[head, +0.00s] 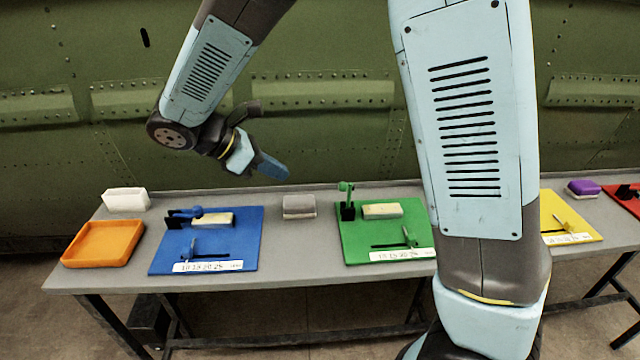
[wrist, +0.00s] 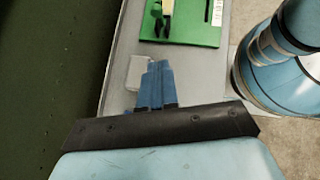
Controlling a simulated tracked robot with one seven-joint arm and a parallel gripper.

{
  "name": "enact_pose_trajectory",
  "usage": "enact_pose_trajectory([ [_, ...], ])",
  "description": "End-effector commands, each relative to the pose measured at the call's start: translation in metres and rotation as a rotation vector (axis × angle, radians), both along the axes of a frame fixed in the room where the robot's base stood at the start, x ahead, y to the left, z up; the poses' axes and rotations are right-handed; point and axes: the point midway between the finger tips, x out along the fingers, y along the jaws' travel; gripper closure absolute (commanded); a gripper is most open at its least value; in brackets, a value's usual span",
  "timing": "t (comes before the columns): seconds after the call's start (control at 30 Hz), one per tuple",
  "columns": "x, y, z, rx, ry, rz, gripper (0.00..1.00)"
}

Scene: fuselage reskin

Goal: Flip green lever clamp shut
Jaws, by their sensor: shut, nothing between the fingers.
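The green lever clamp (head: 346,197) stands at the left rear of the green board (head: 350,245). Its green handle points upright above a black base. A pale yellow block (head: 382,211) lies just right of it on the board. In the wrist view the green board (wrist: 205,38) is at the top, with the clamp (wrist: 157,12) at its left edge. My gripper (head: 284,172) is shut and empty. It hangs in the air over the rear of the table, left of the clamp and apart from it. Its blue fingers (wrist: 156,68) also show in the wrist view.
A grey block (head: 299,207) sits between the green board and the blue board (head: 180,255) with its blue clamp (head: 190,214). An orange tray (head: 103,244) and white box (head: 126,199) are at left. A yellow board (head: 572,224) is at right. The green fuselage wall (head: 330,130) stands behind.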

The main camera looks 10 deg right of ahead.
Motion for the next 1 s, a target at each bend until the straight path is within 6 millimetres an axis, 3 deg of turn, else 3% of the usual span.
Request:
enact_pose_trajectory([
  [0.27, 0.003, -0.013, -0.012, -0.001, 0.001, -0.001, 1.00],
  [0.77, 0.018, -0.074, -0.070, -0.001, 0.003, -0.002, 1.00],
  [1.0, 0.026, -0.102, -0.067, 0.000, 0.000, -0.001, 1.00],
])
